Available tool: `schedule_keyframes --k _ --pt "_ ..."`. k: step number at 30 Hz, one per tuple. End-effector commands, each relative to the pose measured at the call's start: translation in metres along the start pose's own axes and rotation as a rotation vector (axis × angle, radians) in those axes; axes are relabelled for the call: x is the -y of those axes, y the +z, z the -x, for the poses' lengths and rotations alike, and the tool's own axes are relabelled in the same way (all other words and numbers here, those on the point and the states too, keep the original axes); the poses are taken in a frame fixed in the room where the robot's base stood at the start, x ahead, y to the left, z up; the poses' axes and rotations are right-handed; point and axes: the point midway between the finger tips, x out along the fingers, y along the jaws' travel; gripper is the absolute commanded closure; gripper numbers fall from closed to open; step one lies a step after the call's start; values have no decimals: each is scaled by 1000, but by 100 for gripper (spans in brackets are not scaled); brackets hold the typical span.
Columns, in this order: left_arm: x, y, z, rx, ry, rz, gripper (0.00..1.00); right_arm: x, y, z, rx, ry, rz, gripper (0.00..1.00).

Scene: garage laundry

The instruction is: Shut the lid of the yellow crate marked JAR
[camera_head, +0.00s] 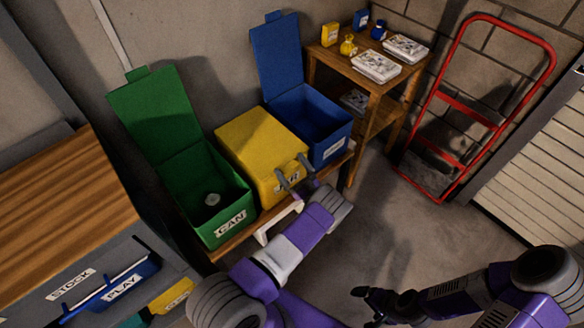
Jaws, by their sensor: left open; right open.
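The yellow crate (250,148) stands between the green and blue crates on a low wooden bench. Its lid lies flat over the top, and no opening shows. Its white front label (289,184) is partly hidden by my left gripper. My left gripper (292,170) is open, with its two fingers spread at the crate's front upper edge, in front of the label. I cannot tell whether the fingers touch the crate. My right gripper (368,304) is open and empty, low over the floor at the bottom of the view.
A wooden shelf (374,88) with boxes and papers and a red hand truck (470,110) stand right. A wood-topped cabinet (60,205) is left. Floor at centre right is clear.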

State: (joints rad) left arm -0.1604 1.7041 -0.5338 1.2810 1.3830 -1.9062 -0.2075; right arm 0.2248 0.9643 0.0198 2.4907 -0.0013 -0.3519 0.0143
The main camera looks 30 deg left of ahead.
Motion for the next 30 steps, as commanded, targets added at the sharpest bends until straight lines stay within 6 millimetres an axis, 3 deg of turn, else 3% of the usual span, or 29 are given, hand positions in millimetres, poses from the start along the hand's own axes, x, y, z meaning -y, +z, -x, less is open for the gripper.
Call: schedule_keyframes --k 15,30 --pt "0 0 72 3 3 0 0 1 0 2 0 0 0 2" --pt "0 0 76 2 2 0 0 1 0 2 0 0 0 2"
